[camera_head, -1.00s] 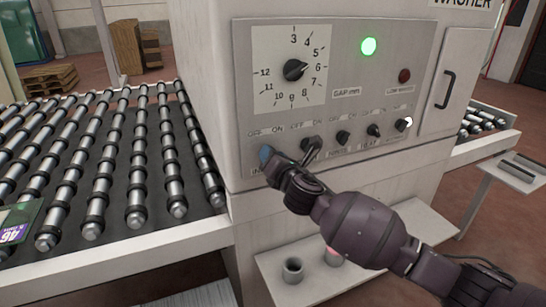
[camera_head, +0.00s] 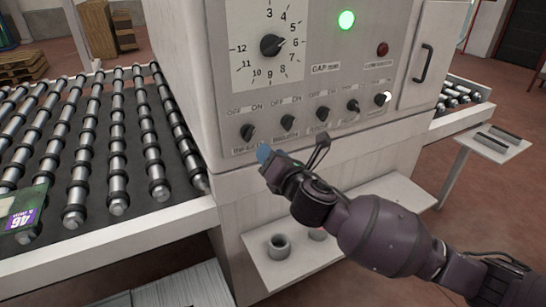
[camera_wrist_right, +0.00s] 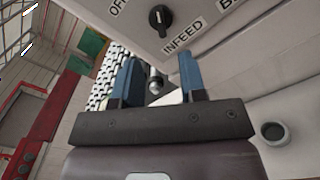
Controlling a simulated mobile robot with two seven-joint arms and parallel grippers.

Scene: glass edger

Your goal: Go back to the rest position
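My right gripper (camera_head: 264,155) is just below and in front of the lower edge of the washer's control panel (camera_head: 300,72). In the right wrist view its two blue fingers (camera_wrist_right: 160,80) stand apart with nothing between them, so it is open and empty. The infeed knob (camera_head: 248,132) is black and shows just above the fingertips, apart from them in the wrist view (camera_wrist_right: 158,19). More black knobs, including one beside it (camera_head: 288,122), run to the right along the panel. My left gripper is not in view.
A roller conveyor (camera_head: 100,248) fills the left, with a labelled panel (camera_head: 22,214) on it. A low white shelf (camera_head: 300,268) under the washer carries a grey cup (camera_head: 279,246). A small side table (camera_head: 490,148) stands right. A green lamp (camera_head: 346,20) is lit.

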